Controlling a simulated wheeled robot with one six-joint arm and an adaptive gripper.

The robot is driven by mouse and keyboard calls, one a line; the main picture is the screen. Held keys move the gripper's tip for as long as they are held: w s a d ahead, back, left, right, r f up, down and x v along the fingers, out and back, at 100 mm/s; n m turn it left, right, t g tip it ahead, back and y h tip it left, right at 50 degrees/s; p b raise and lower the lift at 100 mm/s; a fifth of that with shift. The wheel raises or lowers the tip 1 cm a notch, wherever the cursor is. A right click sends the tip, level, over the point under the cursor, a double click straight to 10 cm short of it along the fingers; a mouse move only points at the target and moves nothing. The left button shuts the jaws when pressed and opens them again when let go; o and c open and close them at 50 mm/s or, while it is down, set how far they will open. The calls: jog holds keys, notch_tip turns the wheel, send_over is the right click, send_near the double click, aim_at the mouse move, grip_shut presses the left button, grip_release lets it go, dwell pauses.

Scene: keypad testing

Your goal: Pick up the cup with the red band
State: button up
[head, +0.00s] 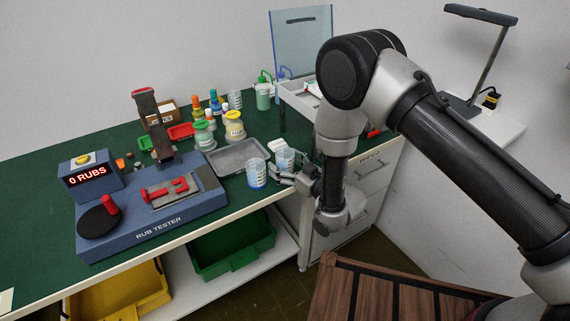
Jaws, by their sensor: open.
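Two small clear cups stand near the front edge of the green bench. The left cup (257,174) shows a blue band. The other cup (284,157) is behind and to its right, pale, with its lower part partly hidden by my gripper. I cannot make out a red band on either cup. My gripper (276,175) is open and low over the bench edge, fingers pointing left, just right of the blue-banded cup and in front of the other cup. Whether it touches a cup is unclear.
A grey tray (232,157) lies left of the cups. The blue rub tester (160,228) stands further left. Several bottles and jars (234,126) are behind. A clear upright panel (301,43) and a white drawer unit (370,167) are to the right.

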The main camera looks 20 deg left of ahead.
jog(key=c, duration=1)
jog(key=shift+o, duration=0.2)
